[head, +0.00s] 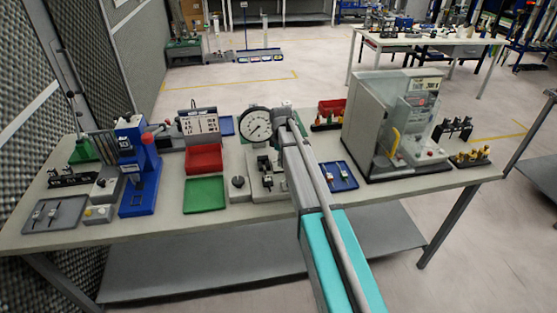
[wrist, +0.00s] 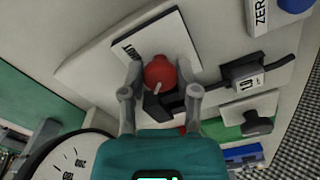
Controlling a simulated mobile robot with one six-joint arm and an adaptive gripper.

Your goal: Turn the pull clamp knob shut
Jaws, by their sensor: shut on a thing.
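The red knob (wrist: 160,72), which I take for the pull clamp knob, shows in the wrist view with a short pale mark on its face. It sits beside a white plate (wrist: 158,38) with dark lettering. My gripper (wrist: 161,75) has a finger on each side of the knob and is shut on it. In the head view my arm reaches over the table to the test stand with the round dial gauge (head: 257,124). The knob and my fingertips cannot be made out there.
In the wrist view a dark labelled block (wrist: 243,75) and a blue button marked ZERO (wrist: 292,5) are close by. On the table (head: 250,221) are a red bin (head: 204,158), a green tray (head: 204,194), a blue press (head: 137,165) and a grey cabinet (head: 375,115).

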